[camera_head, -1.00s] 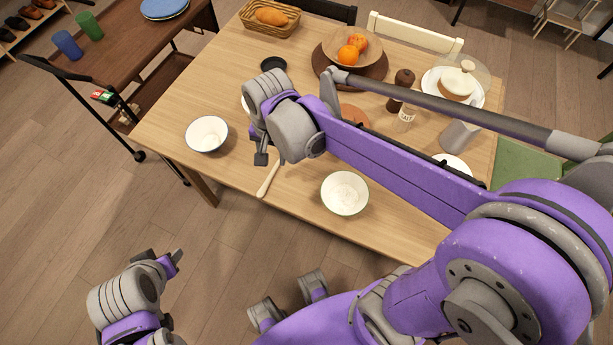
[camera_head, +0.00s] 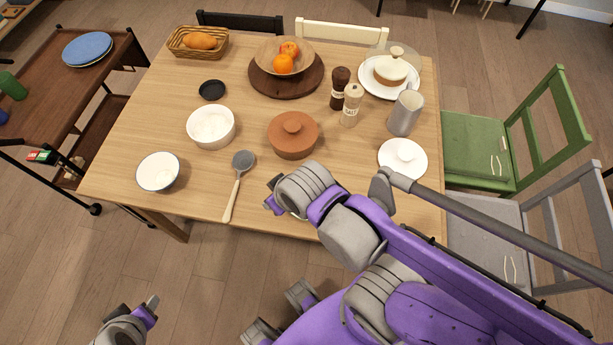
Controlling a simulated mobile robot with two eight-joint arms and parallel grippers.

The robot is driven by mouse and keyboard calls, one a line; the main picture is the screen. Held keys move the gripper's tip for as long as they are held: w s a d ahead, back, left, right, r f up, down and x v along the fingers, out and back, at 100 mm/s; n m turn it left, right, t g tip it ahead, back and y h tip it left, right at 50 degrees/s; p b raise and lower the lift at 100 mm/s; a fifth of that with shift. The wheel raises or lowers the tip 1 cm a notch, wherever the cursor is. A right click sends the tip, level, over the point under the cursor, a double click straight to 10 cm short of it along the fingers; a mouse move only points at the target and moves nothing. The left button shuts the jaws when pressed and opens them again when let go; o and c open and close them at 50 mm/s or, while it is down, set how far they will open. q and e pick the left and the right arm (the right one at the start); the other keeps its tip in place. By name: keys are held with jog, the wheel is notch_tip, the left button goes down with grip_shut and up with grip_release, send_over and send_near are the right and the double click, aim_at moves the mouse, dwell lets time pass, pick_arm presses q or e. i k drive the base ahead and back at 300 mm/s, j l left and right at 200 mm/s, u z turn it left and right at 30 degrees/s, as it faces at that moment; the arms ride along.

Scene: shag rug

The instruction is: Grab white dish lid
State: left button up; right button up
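The white dish lid (camera_head: 403,157), round with a small knob, lies flat near the right edge of the wooden table. A white round dish (camera_head: 211,127) without a lid stands at the table's left. My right gripper (camera_head: 271,194) is over the table's front edge, to the left of the lid and apart from it. Its fingers are small and partly hidden, so its opening is unclear. My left gripper (camera_head: 150,306) is low at the bottom left, away from the table, and only partly in view.
A grey pitcher (camera_head: 405,113) stands just behind the lid. A brown lidded pot (camera_head: 292,135), a ladle (camera_head: 236,183) and a bowl (camera_head: 158,172) are on the table. Another bowl is mostly hidden under my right arm. Green (camera_head: 476,160) and grey chairs stand at the right.

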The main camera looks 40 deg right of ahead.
aim_at(404, 156)
jog(key=z, duration=2.45)
jog(key=i+j+z, duration=0.1)
jog(key=j+z, duration=0.45)
jog(key=i+j, duration=0.05)
